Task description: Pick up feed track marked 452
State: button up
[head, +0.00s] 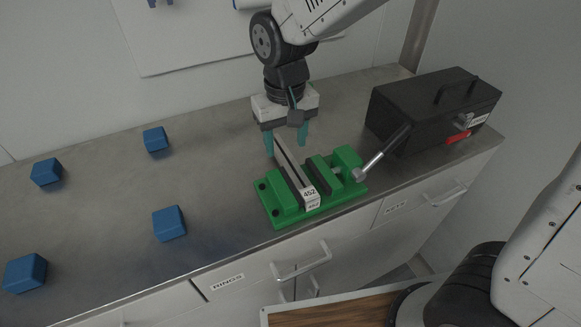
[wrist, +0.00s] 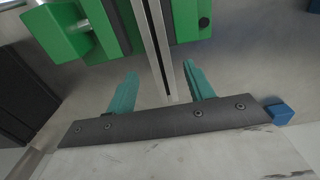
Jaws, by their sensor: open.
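The feed track (head: 292,168) is a long, thin grey bar with a white end block marked 452 (head: 311,198). It lies in the green vise (head: 283,207), between its jaws. In the wrist view the track (wrist: 155,40) runs between green vise parts toward my gripper. My gripper (head: 287,143) is open above the far end of the track. In the wrist view its teal fingers (wrist: 161,83) stand one on each side of the track, with a gap to each. The marked end is not visible in the wrist view.
Several blue blocks (head: 169,223) stand on the grey counter (head: 110,210) to the left. A black toolbox (head: 435,108) with a red latch stands right of the vise. The vise's metal handle (head: 380,155) reaches toward it. The counter left of the vise has free room.

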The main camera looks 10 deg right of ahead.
aim_at(286, 156)
notch_tip(286, 156, down, 4)
jog(key=shift+s+f, duration=0.1)
jog(key=shift+s, duration=0.05)
grip_shut()
